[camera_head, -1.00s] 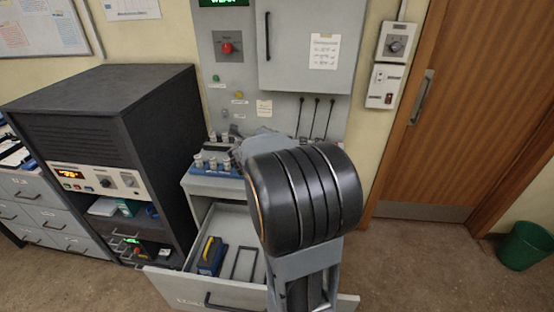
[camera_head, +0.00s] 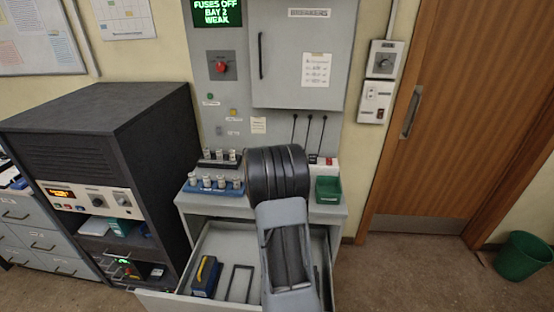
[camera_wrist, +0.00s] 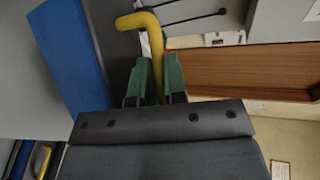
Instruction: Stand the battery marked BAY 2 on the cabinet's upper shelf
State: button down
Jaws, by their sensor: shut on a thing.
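In the wrist view my gripper (camera_wrist: 155,80) is shut on the yellow handle (camera_wrist: 150,28) of a battery with a blue and dark grey body (camera_wrist: 68,50). No marking on it can be read. In the head view my arm hides the gripper and this battery. Another blue battery with a yellow handle (camera_head: 206,276) stands in the open drawer; its marking is not readable. Its handle also shows at the lower left of the wrist view. The grey wall cabinet (camera_head: 284,70) has its door closed, so no shelf inside shows.
The open drawer (camera_head: 165,300) juts out below the counter. A black equipment rack (camera_head: 100,105) stands at left. The display (camera_head: 217,12) reads "FUSES OFF BAY 2 WEAK".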

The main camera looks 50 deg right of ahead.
jog(key=shift+w+d+f, duration=0.1)
jog(key=shift+d+f, duration=0.1)
jog(key=shift+d, duration=0.1)
jog(key=shift+f, duration=1.55)
jog(key=c, duration=1.2)
grip_release()
jog(key=shift+a+f, duration=0.1)
jog(key=shift+f, duration=0.05)
jog(key=shift+o, duration=0.2)
